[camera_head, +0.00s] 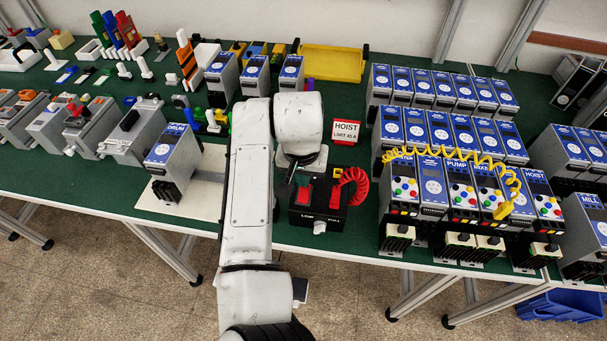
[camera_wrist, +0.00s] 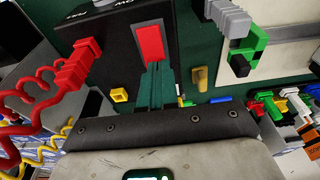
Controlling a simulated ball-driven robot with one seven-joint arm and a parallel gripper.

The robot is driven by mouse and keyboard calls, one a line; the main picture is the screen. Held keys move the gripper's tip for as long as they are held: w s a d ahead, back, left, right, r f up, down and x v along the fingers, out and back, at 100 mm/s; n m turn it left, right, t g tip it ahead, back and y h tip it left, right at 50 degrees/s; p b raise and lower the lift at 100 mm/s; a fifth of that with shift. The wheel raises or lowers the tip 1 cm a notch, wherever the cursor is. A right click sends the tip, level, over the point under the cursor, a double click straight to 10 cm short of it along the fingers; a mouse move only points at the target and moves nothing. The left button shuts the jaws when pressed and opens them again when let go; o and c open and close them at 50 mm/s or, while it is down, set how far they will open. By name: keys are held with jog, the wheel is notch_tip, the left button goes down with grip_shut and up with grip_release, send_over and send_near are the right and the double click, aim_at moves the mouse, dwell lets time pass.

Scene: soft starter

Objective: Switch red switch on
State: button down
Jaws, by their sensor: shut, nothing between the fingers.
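The red switch (camera_wrist: 149,43) is a red rectangular rocker in a grey frame on the top of a black box (camera_wrist: 105,38). In the head view, the black box (camera_head: 330,216) stands near the table's front edge, and the red switch (camera_head: 305,195) shows on its left part. My gripper (camera_wrist: 157,68) has dark green fingers shut together with nothing between them. Their tips are at the lower edge of the switch in the wrist view; I cannot tell whether they touch it. In the head view, my arm hides most of my gripper (camera_head: 287,183).
A red coiled cable (camera_head: 353,185) with a red plug (camera_wrist: 77,62) rises beside the box. A HOIST sign (camera_head: 346,131) stands behind it. Rows of blue-faced units (camera_head: 462,172) crowd the right, and grey units (camera_head: 134,131) the left. A yellow tray (camera_head: 331,62) is at the back.

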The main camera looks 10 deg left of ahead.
jog(key=shift+w+f, duration=0.1)
jog(key=shift+f, duration=0.15)
dwell(0.4)
jog(key=shift+s+r+p, duration=0.35)
jog(key=shift+s+p, duration=0.4)
jog(key=shift+p, duration=0.35)
